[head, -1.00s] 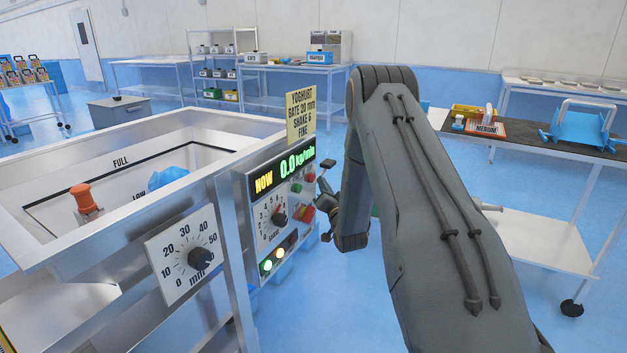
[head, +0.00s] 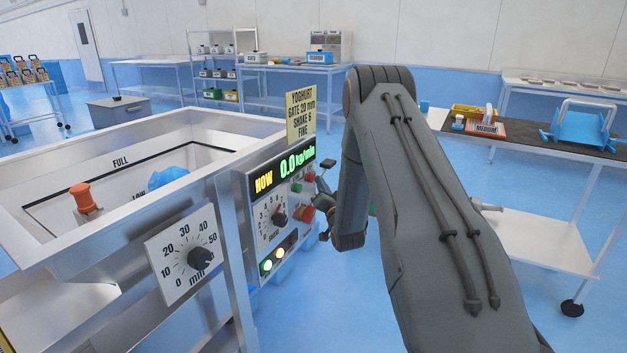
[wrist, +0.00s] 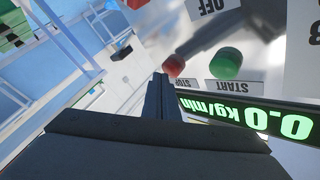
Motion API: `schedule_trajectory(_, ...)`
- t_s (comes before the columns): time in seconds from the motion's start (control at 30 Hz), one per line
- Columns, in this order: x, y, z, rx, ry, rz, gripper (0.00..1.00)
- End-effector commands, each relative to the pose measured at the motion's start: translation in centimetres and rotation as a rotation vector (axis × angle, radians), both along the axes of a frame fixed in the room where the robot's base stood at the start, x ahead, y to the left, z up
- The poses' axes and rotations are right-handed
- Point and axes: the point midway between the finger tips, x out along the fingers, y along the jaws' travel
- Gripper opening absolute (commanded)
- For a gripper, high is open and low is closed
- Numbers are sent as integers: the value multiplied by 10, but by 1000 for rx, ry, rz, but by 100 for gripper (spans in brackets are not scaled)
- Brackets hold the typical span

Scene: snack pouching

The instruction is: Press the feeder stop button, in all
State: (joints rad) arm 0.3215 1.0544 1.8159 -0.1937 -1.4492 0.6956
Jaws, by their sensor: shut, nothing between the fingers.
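The red stop button (wrist: 174,66), with an upside-down STOP label (wrist: 183,84), sits on the feeder's panel in the wrist view. The green start button (wrist: 226,64) is beside it. In the head view the panel (head: 262,212) is on the machine's right end, with a small red button (head: 309,176) near its top right. My gripper (wrist: 160,82) is shut and empty. Its tip is just beside the red button in the wrist view; I cannot tell whether they touch. In the head view my wrist is close to the panel's right edge and the fingertips are hard to make out.
The panel display (head: 284,173) reads NOW 0.0 kg/min. A larger red button (head: 306,214) and a shake knob (head: 280,218) are lower on the panel. A yellow note (head: 300,118) stands above it.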

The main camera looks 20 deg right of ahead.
Motion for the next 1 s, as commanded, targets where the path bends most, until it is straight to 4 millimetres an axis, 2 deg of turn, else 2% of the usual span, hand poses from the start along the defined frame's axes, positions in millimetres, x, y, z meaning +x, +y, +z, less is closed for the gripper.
schedule_trajectory(1.0, 8, 6, 0, 0, 0, 0, 0)
